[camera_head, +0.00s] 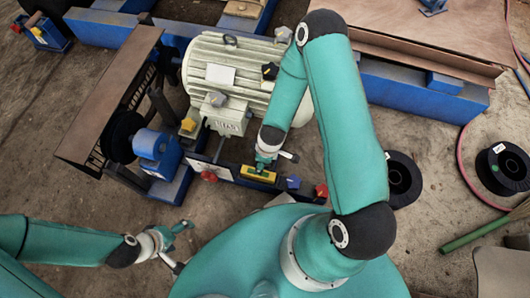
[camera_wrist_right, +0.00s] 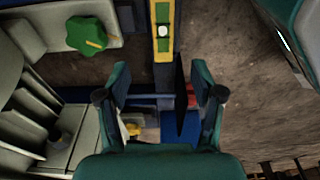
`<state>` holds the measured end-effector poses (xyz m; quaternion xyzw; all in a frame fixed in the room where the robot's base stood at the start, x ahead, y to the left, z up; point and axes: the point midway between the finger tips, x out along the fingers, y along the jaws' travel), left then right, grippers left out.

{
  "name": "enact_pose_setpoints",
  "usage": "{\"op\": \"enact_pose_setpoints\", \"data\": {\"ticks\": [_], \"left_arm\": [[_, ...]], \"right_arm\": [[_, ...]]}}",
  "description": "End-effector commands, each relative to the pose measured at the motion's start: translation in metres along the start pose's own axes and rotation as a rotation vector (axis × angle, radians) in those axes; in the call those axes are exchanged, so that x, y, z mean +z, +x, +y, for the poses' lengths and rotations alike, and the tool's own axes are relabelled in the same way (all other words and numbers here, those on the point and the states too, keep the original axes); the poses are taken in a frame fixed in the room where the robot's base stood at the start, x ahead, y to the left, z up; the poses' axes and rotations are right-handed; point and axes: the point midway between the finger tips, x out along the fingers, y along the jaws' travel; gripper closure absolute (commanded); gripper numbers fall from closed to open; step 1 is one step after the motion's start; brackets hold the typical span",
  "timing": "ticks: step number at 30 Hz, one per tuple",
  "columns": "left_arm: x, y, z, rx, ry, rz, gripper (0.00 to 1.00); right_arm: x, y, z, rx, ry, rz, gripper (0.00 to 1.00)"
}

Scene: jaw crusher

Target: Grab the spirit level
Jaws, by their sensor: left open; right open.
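The yellow spirit level (camera_head: 258,174) lies on the blue frame beam in front of the motor. In the right wrist view the spirit level (camera_wrist_right: 163,45) is a narrow yellow bar with a pale vial, at top centre. My right gripper (camera_head: 275,161) is beside the level in the head view. In its wrist view the right gripper (camera_wrist_right: 160,82) is open, its fingers apart with the level's line between and beyond them. I cannot tell how far off the level is. My left gripper (camera_head: 180,245) is open and empty over the ground at lower left.
A cream electric motor (camera_head: 235,75) stands behind the beam. A blue bearing block (camera_head: 155,145) and a brown guard (camera_head: 110,95) stand left of it. Black reels (camera_head: 502,168) lie at right. Bare ground lies at lower left.

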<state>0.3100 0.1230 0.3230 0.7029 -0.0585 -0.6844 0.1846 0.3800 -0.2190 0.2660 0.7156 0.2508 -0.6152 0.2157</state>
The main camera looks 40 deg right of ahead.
Motion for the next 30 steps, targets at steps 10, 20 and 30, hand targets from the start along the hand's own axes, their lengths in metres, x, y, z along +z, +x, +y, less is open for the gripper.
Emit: {"op": "enact_pose_setpoints", "data": {"ticks": [10,20,30], "left_arm": [[0.0,0.035,-0.013,0.0,0.0,0.0,0.16],[0.0,0.046,-0.017,0.0,0.0,0.0,0.16],[0.0,0.07,-0.025,0.0,0.0,-0.001,0.16]], "right_arm": [[0.001,0.073,-0.001,0.0,0.001,-0.001,0.33],[0.003,0.093,-0.002,0.0,0.002,-0.001,0.33],[0.006,0.133,-0.005,0.001,0.002,0.0,0.33]]}}
